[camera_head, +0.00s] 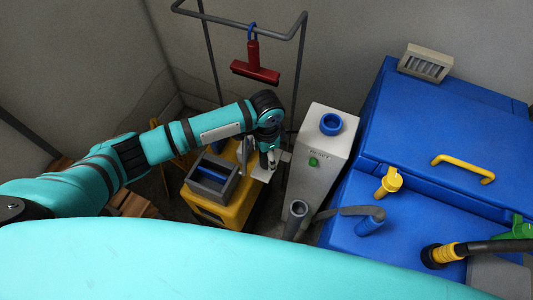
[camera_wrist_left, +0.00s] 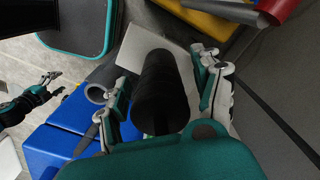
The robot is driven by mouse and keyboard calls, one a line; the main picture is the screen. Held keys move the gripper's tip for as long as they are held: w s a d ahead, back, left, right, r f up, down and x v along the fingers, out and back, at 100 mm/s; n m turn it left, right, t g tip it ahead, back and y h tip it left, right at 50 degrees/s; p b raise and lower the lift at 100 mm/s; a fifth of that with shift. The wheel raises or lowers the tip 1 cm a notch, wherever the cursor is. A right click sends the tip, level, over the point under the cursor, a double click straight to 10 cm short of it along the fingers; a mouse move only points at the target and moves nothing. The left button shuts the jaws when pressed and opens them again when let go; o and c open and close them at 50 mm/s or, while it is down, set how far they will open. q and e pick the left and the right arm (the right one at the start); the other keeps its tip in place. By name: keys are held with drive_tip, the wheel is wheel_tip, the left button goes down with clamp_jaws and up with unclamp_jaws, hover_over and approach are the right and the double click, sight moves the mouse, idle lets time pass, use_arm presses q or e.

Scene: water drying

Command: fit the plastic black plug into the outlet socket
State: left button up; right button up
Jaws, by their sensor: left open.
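My left gripper (camera_head: 268,161) is low beside the yellow cart in the head view. In the left wrist view its two fingers (camera_wrist_left: 160,95) are parted. A large black cylinder (camera_wrist_left: 160,85) stands between them, possibly the black plug; I cannot tell whether the fingers touch it. The plug is not clear in the head view. I cannot identify the outlet socket for certain; a grey open tube end (camera_head: 297,207) stands in front of the white machine. My right gripper (camera_wrist_left: 50,83) is small at the left of the wrist view, with its fingers apart.
The yellow cart (camera_head: 207,207) carries a grey tray (camera_head: 211,180). The white machine (camera_head: 321,157) has a blue ring on top. Large blue boxes (camera_head: 410,118) fill the right, with a yellow-black hose end (camera_head: 437,255). A red squeegee (camera_head: 254,72) hangs behind on a rail.

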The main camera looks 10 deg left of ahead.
use_arm(q)
drive_tip(key=c, duration=1.3)
drive_tip(key=shift+r, duration=0.2)
